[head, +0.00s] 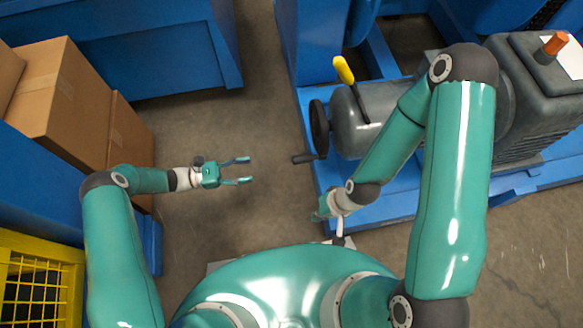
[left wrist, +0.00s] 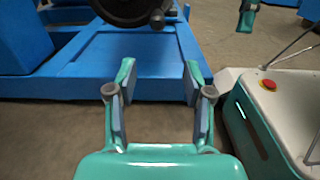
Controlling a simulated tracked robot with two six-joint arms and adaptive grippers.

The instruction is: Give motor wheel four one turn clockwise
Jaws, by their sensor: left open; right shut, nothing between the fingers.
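A dark handwheel (head: 319,128) stands upright on the near-left end of a grey motor (head: 375,115); I see no number on it. Its crank handle (head: 305,158) sticks out to the left at the lower rim. In the left wrist view the wheel (left wrist: 130,8) is cut off by the top edge, with the handle (left wrist: 157,20) at its lower right. My left gripper (head: 238,172) is open and empty, left of the handle and apart from it. Its fingers frame empty space in the left wrist view (left wrist: 158,85). My right gripper (head: 320,212) is shut and empty, below the wheel in the head view.
A yellow-handled lever (head: 344,70) rises from the motor. The blue base frame (head: 385,225) lies under it. An orange knob (head: 556,43) tops the grey housing at right. Cardboard boxes (head: 60,95) and a yellow cage (head: 40,250) stand at left. Floor is clear around my left gripper.

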